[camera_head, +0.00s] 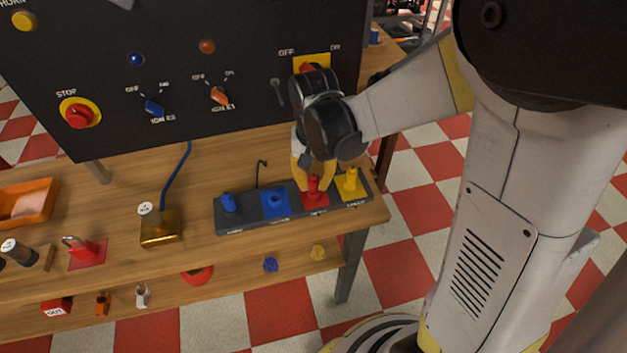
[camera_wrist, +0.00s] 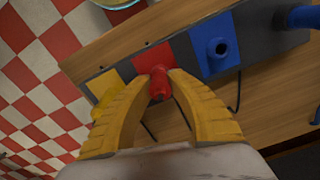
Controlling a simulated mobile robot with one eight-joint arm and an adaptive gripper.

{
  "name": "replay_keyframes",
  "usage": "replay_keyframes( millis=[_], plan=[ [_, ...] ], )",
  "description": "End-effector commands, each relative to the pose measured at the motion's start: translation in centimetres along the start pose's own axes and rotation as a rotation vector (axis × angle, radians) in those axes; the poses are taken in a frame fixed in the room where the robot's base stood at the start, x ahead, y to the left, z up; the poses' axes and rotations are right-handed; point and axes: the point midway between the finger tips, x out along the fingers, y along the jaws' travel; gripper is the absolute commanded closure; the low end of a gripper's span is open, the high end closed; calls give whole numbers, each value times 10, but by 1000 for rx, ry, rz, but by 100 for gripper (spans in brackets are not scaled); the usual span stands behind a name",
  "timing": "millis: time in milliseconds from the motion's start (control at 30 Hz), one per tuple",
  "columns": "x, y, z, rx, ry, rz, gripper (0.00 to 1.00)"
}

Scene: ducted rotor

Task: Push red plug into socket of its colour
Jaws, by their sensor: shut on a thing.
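The red plug (camera_head: 313,186) stands upright at the red socket (camera_head: 318,203) on the dark socket strip (camera_head: 247,221). My gripper (camera_head: 315,187) is shut on this plug, its yellow fingers on either side of it. In the wrist view, the red plug (camera_wrist: 159,87) sits between the fingertips (camera_wrist: 162,80), over the red square (camera_wrist: 154,57). The plug hides the socket's opening, and I cannot tell how deep it sits.
A yellow plug (camera_head: 351,179) stands at the yellow socket beside the red one. The blue socket (camera_head: 275,203) shows an open hole, with a blue plug (camera_head: 229,203) to its left. A black control panel (camera_head: 190,60) rises behind. A brass-coloured block (camera_head: 160,229) stands left.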

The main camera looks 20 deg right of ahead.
Motion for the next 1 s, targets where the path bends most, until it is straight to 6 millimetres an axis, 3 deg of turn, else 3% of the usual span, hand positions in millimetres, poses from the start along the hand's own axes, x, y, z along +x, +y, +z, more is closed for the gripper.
replay_keyframes(
  millis=[67,100,167,567,1000],
  plan=[
    [3,0,0,0,0,0,100],
    [2,0,0,0,0,0,71],
    [2,0,0,0,0,0,56],
    [-6,0,0,0,0,0,56],
    [-95,0,1,0,0,0,56]
  ],
)
